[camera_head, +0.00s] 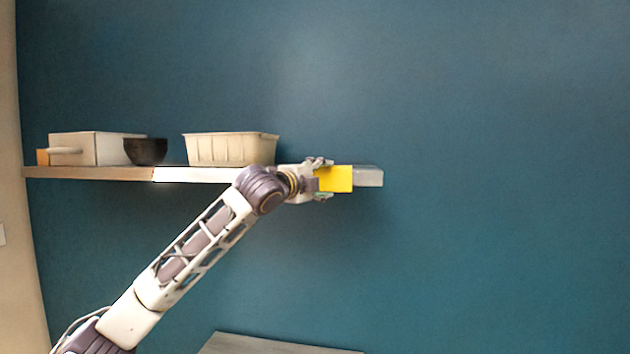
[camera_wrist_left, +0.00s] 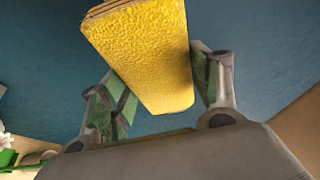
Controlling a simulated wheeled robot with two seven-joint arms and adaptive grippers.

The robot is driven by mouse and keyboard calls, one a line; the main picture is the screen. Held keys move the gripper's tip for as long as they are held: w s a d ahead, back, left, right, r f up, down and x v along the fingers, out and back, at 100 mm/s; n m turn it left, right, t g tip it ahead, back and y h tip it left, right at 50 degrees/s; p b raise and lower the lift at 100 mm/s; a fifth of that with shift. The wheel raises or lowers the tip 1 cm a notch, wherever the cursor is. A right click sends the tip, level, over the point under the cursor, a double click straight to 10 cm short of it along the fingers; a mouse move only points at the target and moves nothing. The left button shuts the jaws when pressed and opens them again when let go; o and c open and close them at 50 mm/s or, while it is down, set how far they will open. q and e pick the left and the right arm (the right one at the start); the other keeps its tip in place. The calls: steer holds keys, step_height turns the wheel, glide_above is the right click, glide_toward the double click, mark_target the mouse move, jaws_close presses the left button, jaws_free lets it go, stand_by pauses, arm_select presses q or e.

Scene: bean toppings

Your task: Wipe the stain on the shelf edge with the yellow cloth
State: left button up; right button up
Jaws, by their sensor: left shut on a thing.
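The yellow cloth (camera_head: 337,179) is a thick folded block in the head view, in front of the shelf's right end. It also shows large, with a bumpy surface, in the left wrist view (camera_wrist_left: 145,50). My left gripper (camera_head: 318,181) is shut on it, its green-padded fingers on either side in the wrist view (camera_wrist_left: 160,78). The shelf (camera_head: 200,175) runs along the blue wall; its far right end (camera_head: 370,178) looks grey. I cannot tell whether the cloth touches the shelf edge. No stain is visible; the cloth and gripper cover part of the edge. My right gripper is out of view.
On the shelf stand a cream ribbed basket (camera_head: 230,149), a dark bowl (camera_head: 146,151), a pale box (camera_head: 95,149) and a small orange item (camera_head: 42,157). The basket is close to my left gripper. A light flat surface (camera_head: 270,346) lies below. Right of the shelf is bare wall.

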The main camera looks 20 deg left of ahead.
arm_select(q)
steer(key=shift+w+d, duration=0.15)
steer(key=shift+d, duration=0.35)
steer(key=shift+a, duration=0.25)
stand_by(0.3)
steer(key=shift+s+a, duration=0.25)
steer(key=shift+a, duration=0.5)
steer(key=shift+s+a, duration=0.2)
steer(key=shift+a, duration=0.55)
steer(key=shift+a, duration=0.1)
steer(key=shift+s+a, duration=0.2)
steer(key=shift+a, duration=0.65)
steer(key=shift+s+a, duration=0.2)
steer(key=shift+a, duration=0.6)
steer(key=shift+a, duration=0.15)
steer(key=shift+s+a, duration=0.25)
steer(key=shift+a, duration=0.55)
steer(key=shift+s+a, duration=0.2)
steer(key=shift+a, duration=0.6)
steer(key=shift+a, duration=0.15)
steer(key=shift+s+a, duration=0.2)
steer(key=shift+a, duration=0.6)
steer(key=shift+s+a, duration=0.15)
steer(key=shift+a, duration=0.6)
